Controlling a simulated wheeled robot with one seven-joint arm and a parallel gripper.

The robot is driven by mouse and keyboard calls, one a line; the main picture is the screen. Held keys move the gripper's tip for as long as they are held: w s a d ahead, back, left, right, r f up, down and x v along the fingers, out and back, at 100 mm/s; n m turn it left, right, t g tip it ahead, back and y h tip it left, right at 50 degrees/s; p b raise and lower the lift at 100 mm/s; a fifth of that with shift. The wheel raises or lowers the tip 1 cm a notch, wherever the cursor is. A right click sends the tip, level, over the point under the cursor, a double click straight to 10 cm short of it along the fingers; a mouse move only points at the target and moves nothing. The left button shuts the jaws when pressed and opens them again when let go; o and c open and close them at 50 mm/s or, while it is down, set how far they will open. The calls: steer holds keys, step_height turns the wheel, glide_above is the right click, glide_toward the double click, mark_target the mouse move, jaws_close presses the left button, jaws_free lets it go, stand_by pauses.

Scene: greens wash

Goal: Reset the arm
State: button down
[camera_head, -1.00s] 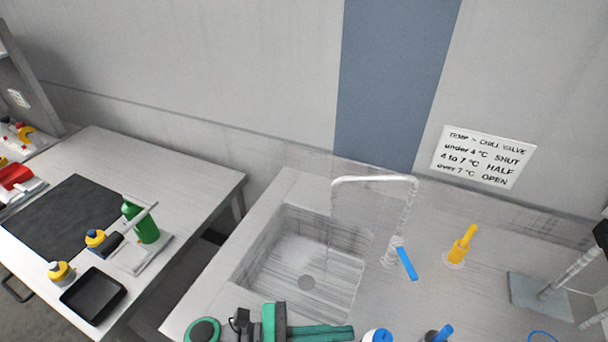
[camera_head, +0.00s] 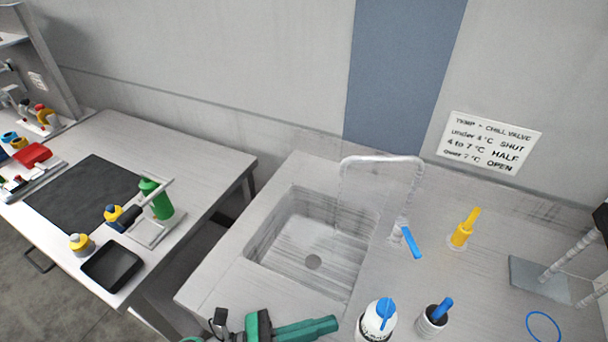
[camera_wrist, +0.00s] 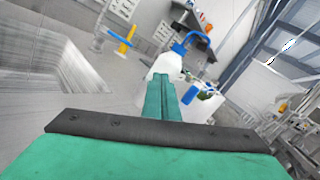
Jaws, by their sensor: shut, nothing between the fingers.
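My gripper shows at the bottom of the head view as a green and dark part (camera_head: 300,328) in front of the sink. In the wrist view its green fingers (camera_wrist: 163,98) lie together, with nothing between them. A white bottle with a blue top (camera_head: 377,318) stands on the counter to the right of my gripper in the head view. A white bottle (camera_wrist: 166,64) also shows just beyond the fingertips in the wrist view; I cannot tell whether they touch it.
The sink (camera_head: 262,240) has a tall faucet with a blue lever (camera_head: 411,243). A yellow valve handle (camera_head: 465,228), a dark cup with a blue handle (camera_head: 432,318) and a blue ring (camera_head: 543,327) are to the right. A black tray (camera_head: 112,266) sits on the left table.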

steer(key=a+n+t+y, duration=0.1)
steer(key=a+n+t, duration=0.1)
steer(key=n, duration=0.2)
steer(key=s+a+f+n+t+y, duration=0.1)
steer(key=a+n+t, duration=0.1)
steer(key=n, duration=0.3)
steer(key=s+a+f+n+t+y, duration=0.1)
steer(key=a+n+t, duration=0.1)
steer(key=n+t, duration=0.2)
steer(key=shift+s+a+f+n, duration=0.1)
steer(key=shift+s+a+n, duration=0.2)
steer(key=shift+a, duration=0.1)
steer(key=s+a+f+n+t+y, duration=0.2)
steer(key=s+f+n+y, duration=0.3)
steer(key=n, duration=0.7)
steer(key=s+a+f+n+t+y, duration=0.1)
steer(key=s+f+n+t+y, duration=0.2)
steer(key=n+y, duration=0.7)
steer(key=s+d+f+n+g, duration=0.2)
steer(key=d+n, duration=0.4)
steer(key=n, duration=0.4)
steer(key=shift+s+d+n, duration=0.3)
steer(key=shift+s+d, duration=0.1)
steer(key=shift+s, duration=0.4)
